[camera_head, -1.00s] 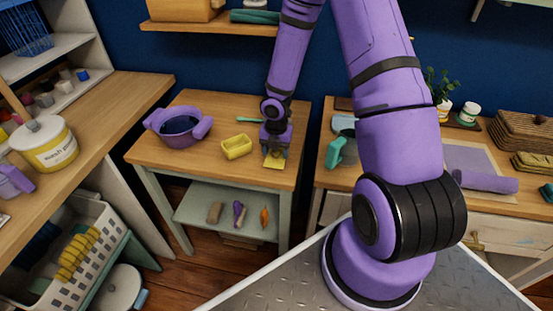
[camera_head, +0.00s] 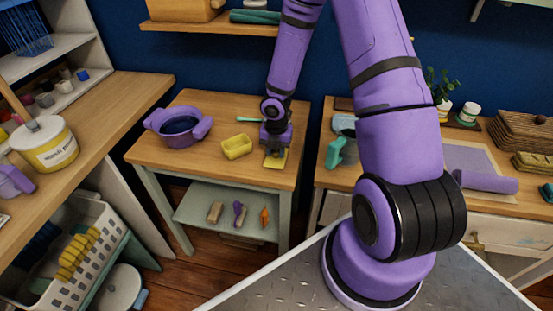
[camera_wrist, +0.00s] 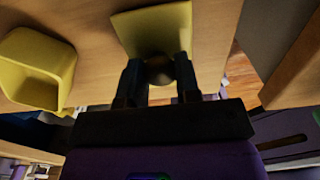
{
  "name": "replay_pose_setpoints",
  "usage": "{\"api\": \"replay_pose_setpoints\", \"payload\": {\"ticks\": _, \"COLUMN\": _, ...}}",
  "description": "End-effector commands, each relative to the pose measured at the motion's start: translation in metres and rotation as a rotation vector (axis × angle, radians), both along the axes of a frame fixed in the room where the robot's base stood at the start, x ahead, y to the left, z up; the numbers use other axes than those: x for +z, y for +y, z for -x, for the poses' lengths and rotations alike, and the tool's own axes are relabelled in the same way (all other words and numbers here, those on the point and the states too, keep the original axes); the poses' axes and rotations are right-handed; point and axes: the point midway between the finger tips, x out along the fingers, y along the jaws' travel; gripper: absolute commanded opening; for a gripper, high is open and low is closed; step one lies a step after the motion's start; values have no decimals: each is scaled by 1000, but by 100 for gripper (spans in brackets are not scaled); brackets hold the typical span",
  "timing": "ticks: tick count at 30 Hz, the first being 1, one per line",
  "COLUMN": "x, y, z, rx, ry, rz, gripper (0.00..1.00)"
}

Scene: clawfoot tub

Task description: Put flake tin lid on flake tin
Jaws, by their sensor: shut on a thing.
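The flake tin (camera_head: 236,147) is a yellow open-topped box on the small wooden table. Its open inside also shows at the left of the wrist view (camera_wrist: 36,68). The flake tin lid (camera_head: 276,160) is a flat yellow plate just right of the tin, apart from it. In the wrist view the lid (camera_wrist: 150,28) has a dark round knob (camera_wrist: 160,70). My gripper (camera_head: 275,147) points down over the lid. Its fingers (camera_wrist: 159,74) are shut on the knob. I cannot tell whether the lid touches the table.
A purple pot (camera_head: 180,126) stands left of the tin. A teal stick (camera_head: 250,120) lies behind it. The table front is clear. A gap separates this table from the right one, which holds a teal-handled item (camera_head: 341,150). A shelf (camera_head: 215,28) hangs above.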

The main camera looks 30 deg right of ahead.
Motion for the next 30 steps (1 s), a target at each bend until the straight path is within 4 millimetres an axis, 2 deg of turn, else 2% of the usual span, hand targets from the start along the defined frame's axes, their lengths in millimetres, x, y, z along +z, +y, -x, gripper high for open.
{"api": "replay_pose_setpoints", "payload": {"ticks": 30, "x": 8, "y": 0, "z": 0, "rx": -1, "ry": -1, "rz": -1, "gripper": 0}}
